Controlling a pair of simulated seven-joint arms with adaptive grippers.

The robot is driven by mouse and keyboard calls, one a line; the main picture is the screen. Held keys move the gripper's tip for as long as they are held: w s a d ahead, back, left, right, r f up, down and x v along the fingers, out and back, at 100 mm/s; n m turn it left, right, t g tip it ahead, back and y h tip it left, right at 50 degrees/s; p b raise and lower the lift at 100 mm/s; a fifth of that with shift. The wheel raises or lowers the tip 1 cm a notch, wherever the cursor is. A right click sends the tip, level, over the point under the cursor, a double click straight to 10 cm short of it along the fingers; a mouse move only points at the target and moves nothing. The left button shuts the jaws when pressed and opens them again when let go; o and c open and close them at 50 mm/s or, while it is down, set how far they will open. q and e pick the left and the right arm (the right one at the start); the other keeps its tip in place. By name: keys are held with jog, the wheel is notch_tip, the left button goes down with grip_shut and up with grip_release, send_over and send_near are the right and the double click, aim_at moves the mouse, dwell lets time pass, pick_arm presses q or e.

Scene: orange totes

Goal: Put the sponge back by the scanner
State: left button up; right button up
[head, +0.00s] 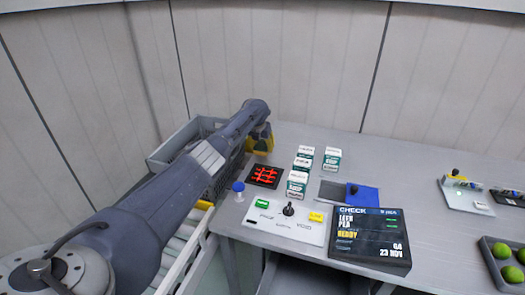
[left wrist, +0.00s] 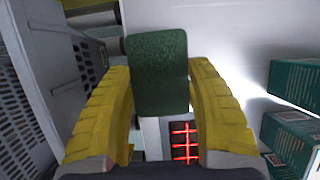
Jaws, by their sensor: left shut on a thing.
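The sponge (left wrist: 160,72) is a dark green block between the yellow fingers of my left gripper (left wrist: 160,85) in the left wrist view. The left gripper is shut on it. In the head view my left gripper (head: 261,141) is at the table's back left, just behind the scanner (head: 264,176), a black square with a glowing red grid. The sponge cannot be made out there. The scanner also shows below the sponge in the left wrist view (left wrist: 184,142). My right gripper is not in view.
Several white-and-green boxes (head: 304,160) stand right of the scanner. A blue knob (head: 238,187) and a control panel (head: 288,217) are in front. A grey crate (head: 172,148) stands at the left. A check screen (head: 370,238) lies at the front; the back right tabletop is clear.

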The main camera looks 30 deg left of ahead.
pick_arm(q)
jog(key=shift+f, duration=1.2)
jog(key=shift+f, duration=0.1)
jog(key=o, duration=1)
jog(key=shift+s+r, duration=0.15)
jog(key=shift+r, duration=0.45)
jog(key=v, duration=1.1)
